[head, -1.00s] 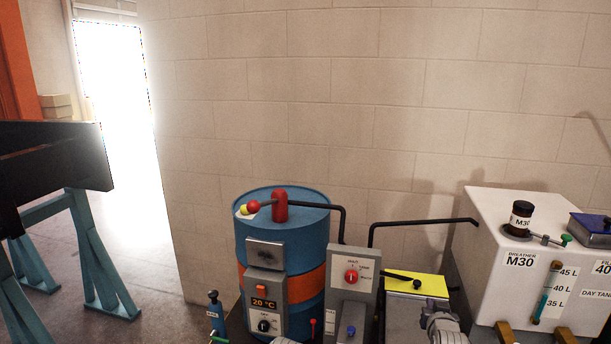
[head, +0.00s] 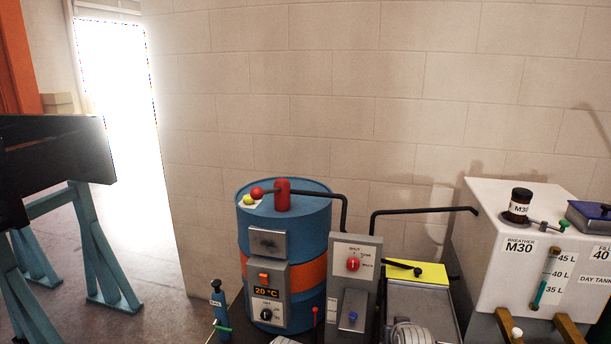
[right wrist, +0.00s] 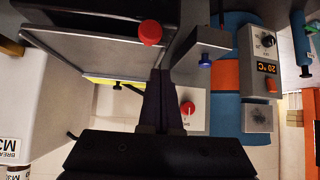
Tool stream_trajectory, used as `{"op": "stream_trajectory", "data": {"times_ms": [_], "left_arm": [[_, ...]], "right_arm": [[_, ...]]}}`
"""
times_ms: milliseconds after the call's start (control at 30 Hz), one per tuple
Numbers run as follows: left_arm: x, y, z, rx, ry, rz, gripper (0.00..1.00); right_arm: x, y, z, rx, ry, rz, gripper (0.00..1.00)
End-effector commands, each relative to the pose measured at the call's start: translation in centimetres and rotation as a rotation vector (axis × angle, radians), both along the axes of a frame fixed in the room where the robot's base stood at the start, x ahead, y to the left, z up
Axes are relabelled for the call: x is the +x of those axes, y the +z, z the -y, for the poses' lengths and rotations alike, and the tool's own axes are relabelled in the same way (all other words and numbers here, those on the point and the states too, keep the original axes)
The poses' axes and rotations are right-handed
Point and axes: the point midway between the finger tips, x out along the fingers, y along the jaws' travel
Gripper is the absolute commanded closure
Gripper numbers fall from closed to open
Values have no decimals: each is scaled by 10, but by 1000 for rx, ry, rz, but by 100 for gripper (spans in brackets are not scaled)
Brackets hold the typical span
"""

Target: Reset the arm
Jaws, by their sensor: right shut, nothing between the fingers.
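My right gripper (right wrist: 161,78) shows in the right wrist view, where the scene appears upside down. Its dark fingers are together, with nothing between them. They overlap the view of a grey panel with a red selector knob (right wrist: 187,108), and a red round knob (right wrist: 150,32) shows beyond the tips. I cannot tell how far the fingers are from these. In the head view a grey ribbed part, probably my right arm, shows at the bottom edge; the right gripper's fingers are not visible there. My left gripper is in neither view.
A blue drum (head: 315,225) with an orange band and a heater box (head: 266,293) stands at centre. Right of it are a switch panel (head: 354,254), a yellow-topped unit (head: 428,273) and a white M30 tank (head: 480,270). Teal trestles (head: 100,250) stand left.

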Motion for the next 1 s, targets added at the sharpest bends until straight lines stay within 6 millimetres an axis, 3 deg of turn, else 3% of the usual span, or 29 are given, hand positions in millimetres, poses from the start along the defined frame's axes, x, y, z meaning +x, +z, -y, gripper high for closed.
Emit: {"op": "stream_trajectory", "data": {"times_ms": [33,233,500,833,1000], "left_arm": [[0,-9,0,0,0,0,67],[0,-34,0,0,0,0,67],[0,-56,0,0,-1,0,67],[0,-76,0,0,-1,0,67],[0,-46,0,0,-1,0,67]], "right_arm": [[-6,-18,-17,-1,30,-52,100],[-54,-80,-87,-26,161,-333,100],[-123,-125,-141,-95,285,-637,100],[-192,-150,-173,-189,377,-901,100],[-192,-120,-171,-188,373,-904,100]]}}
